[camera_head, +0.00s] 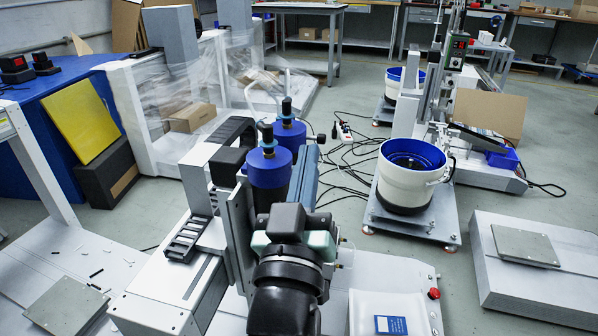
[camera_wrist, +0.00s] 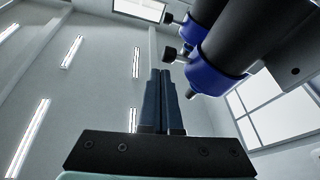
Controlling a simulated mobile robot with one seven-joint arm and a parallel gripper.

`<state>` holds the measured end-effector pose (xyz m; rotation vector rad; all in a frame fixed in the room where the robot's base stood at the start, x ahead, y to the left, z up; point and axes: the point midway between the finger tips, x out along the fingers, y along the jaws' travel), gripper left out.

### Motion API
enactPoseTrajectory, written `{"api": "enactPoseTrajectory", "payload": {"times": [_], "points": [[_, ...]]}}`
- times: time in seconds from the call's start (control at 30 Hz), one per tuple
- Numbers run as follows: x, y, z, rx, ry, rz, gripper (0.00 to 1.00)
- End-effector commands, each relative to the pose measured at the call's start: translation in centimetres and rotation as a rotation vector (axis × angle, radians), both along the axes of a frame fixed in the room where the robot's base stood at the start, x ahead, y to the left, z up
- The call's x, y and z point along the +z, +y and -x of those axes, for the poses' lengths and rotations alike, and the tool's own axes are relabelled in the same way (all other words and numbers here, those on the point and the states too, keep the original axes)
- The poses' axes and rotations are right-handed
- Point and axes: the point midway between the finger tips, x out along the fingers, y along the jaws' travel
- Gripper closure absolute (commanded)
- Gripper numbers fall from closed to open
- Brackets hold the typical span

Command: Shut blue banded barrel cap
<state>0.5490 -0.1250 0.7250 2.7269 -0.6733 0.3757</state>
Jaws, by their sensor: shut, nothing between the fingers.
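Two dark upright barrels with blue upper parts and black knobs stand side by side on the gantry in the head view, the nearer one (camera_head: 269,172) and the farther one (camera_head: 290,134). Two dark cylinders with blue bands also show in the wrist view, the lower one with its blue band (camera_wrist: 212,80) just right of my fingers. I cannot tell which one the task names, or whether its cap is open. My gripper (camera_wrist: 160,74) is shut and empty, its fingers together, seemingly apart from the blue band. In the head view my arm hides the fingers.
A white bowl feeder with a blue rim (camera_head: 407,172) stands right of the gantry. Loose black cables (camera_head: 345,168) lie on the floor behind. A white machine base (camera_head: 540,275) is at right. A blue table with a yellow panel (camera_head: 82,120) is at left.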

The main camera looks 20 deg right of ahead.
Motion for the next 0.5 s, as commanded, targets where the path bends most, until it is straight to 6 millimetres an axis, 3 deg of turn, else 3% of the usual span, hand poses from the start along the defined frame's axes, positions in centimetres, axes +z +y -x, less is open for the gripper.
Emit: {"api": "enactPoseTrajectory", "payload": {"times": [0.5], "points": [[-1.2, -0.35, 0.21, 0.0, 0.001, 0.002, 1.0]]}}
